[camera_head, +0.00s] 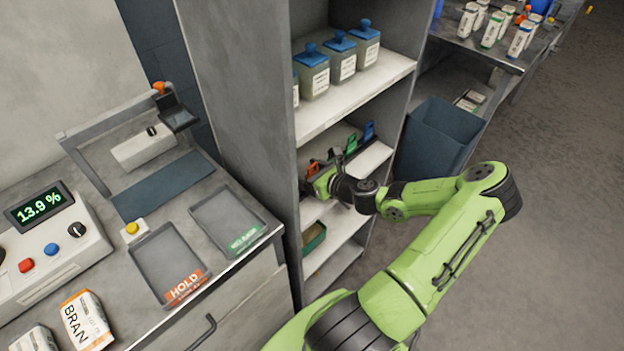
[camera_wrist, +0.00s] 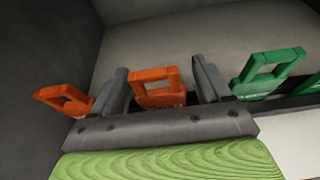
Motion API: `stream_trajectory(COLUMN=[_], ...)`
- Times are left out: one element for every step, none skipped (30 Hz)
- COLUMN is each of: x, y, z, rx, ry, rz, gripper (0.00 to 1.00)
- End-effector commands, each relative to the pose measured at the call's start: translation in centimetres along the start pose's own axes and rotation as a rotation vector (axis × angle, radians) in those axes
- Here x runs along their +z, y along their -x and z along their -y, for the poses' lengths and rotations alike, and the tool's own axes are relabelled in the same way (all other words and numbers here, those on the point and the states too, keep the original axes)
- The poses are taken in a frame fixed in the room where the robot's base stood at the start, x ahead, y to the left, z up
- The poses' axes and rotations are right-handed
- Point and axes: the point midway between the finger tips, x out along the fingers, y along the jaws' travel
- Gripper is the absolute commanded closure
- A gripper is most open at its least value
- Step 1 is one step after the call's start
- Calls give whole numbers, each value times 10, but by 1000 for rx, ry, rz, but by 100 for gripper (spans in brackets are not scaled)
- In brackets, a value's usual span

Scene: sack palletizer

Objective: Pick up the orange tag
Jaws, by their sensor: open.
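In the wrist view, an orange tag (camera_wrist: 157,97) with a square loop handle stands upright between the two dark fingers of my gripper (camera_wrist: 160,72). The fingers are open, one on each side, with a visible gap to the tag. The tag's lower part is hidden behind the gripper's palm. A second orange tag (camera_wrist: 66,100) is tilted outside the left finger. In the head view, my gripper (camera_head: 323,182) reaches into the middle shelf; some orange (camera_head: 312,168) shows just behind it, and I cannot tell which tag it is.
A green tag (camera_wrist: 268,74) stands right of the fingers, and a blue tag (camera_head: 369,131) beyond it. The shelf's grey side wall (camera_head: 245,130) is close on the left. Lidded jars (camera_head: 341,60) stand on the shelf above. A green box (camera_head: 314,238) sits below.

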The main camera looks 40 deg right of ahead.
Motion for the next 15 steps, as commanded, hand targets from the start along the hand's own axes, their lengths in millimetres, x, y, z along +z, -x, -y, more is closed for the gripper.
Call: stream_trajectory(x=[0, 0, 0, 0, 0, 0, 0, 0, 0, 0, 0, 0, 0, 0, 0], y=[-1, -1, -1, -1, -1, -1, -1, -1, -1, -1, -1, 0, 0, 0, 0], z=[1, 1, 1, 1, 1, 1, 1, 1, 0, 0, 0, 0, 0, 0, 0], rx=[-2, -2, -2, -2, -2, -2, -2, -1, -1, -1, -1, -1, -1, -1, -1], ry=[0, 0, 0, 0, 0, 0, 0, 0, 0, 0, 0, 0, 0, 0, 0], rz=[0, -1, -1, -1, -1, -1, -1, -1, -1, -1, -1, -1, -1, -1, -1], gripper=[23, 23, 23, 23, 23, 25, 30, 34, 40, 45, 49, 56, 60, 65, 71])
